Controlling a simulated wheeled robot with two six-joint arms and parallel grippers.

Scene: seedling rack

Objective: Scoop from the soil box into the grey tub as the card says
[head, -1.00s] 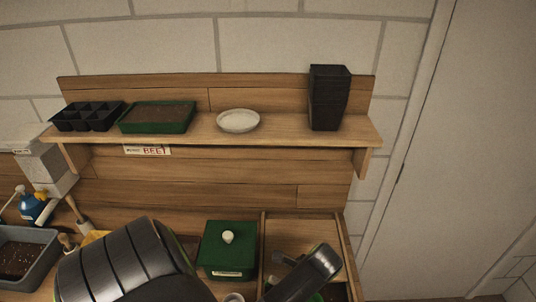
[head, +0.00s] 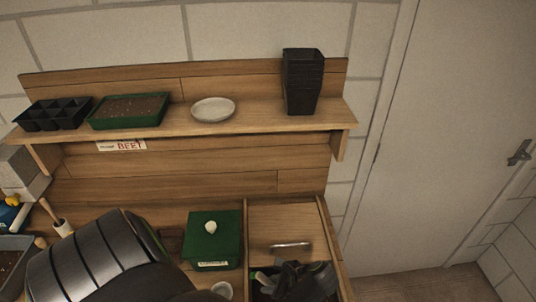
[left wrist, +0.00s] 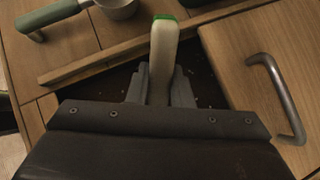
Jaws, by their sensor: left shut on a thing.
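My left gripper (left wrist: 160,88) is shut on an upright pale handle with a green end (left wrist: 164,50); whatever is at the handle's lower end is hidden. In the head view the left gripper (head: 290,280) is low inside the wooden-walled soil box (head: 325,235) at the right. Dark soil (left wrist: 205,88) shows around the fingers in the left wrist view. The grey tub (head: 28,243), with brown soil in it, is cut off at the left edge. A card reading BEET (head: 122,145) is under the shelf; its smaller print is unreadable. My right gripper is not in view.
A wooden lid with a metal handle (head: 290,246) covers the box's back part. A green box with a white knob (head: 212,240) stands to its left. A green-handled scoop (left wrist: 50,16) lies beside the box. The shelf (head: 250,118) holds trays, a dish and black pots.

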